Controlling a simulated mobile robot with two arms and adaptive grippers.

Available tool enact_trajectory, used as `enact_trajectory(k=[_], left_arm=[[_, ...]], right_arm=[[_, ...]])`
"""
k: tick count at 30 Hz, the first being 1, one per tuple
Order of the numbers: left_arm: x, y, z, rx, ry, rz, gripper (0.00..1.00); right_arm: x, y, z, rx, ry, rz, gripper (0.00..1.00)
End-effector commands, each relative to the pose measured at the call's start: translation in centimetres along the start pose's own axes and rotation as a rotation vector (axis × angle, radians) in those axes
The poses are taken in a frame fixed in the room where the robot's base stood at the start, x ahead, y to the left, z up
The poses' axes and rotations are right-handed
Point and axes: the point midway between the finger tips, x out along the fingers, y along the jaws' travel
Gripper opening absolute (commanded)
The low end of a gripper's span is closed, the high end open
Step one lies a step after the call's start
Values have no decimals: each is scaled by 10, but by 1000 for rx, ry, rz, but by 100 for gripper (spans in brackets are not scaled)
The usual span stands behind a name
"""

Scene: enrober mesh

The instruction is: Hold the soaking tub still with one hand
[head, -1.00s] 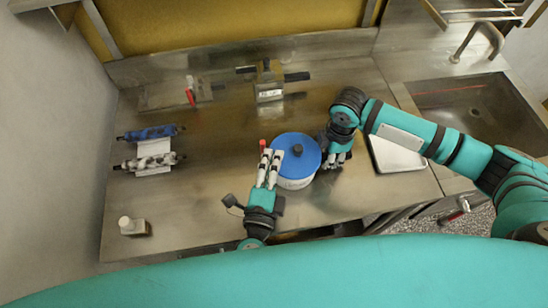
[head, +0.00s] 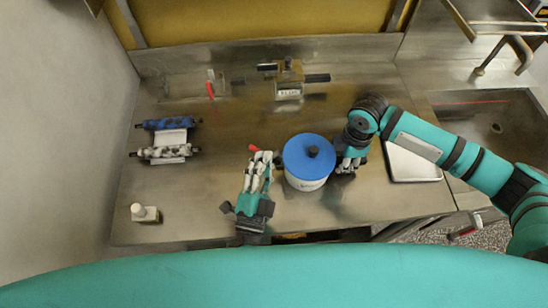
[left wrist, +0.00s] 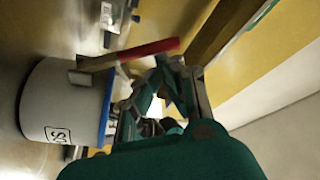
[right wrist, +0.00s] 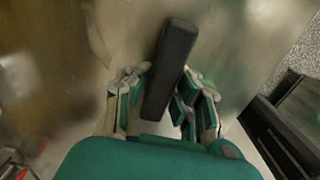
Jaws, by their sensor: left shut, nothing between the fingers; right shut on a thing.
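The soaking tub (head: 305,184) is a white round pot with a blue lid (head: 297,150) and black knob, upright on the steel counter; its white side shows in the left wrist view (left wrist: 58,102). A bar with a red end (left wrist: 150,51) reaches out near its rim; I cannot tell if it is fixed there. My left gripper (head: 261,160) is shut and empty, left of the tub near the red end. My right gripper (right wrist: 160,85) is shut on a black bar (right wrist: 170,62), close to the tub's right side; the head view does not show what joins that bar.
Blue and white-patterned rollers (head: 168,124) lie at the left. A small white bottle (head: 140,212) stands at the front left. A labelled metal device (head: 289,88) stands behind the tub. A pale tray (head: 415,165) lies right, before the sink (head: 490,125). Bare counter lies left of my left gripper.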

Motion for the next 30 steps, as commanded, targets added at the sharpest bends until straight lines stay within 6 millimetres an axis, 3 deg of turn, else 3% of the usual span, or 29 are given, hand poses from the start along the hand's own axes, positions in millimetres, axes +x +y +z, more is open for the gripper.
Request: enact_trajectory(k=[11,17,23,27,30], left_arm=[[-9,-3,26,-294,0,-106,0],[-9,-3,25,-300,-1,-106,0],[-12,-5,13,-304,-1,-106,0],[-19,-11,-12,-307,-1,-107,0],[-43,-8,-12,-299,-4,-102,0]], right_arm=[[0,0,0,0,0,1,0],[0,0,0,0,0,1,0],[0,0,0,0,0,1,0],[0,0,0,1,0,1,0],[0,0,0,1,0,1,0]])
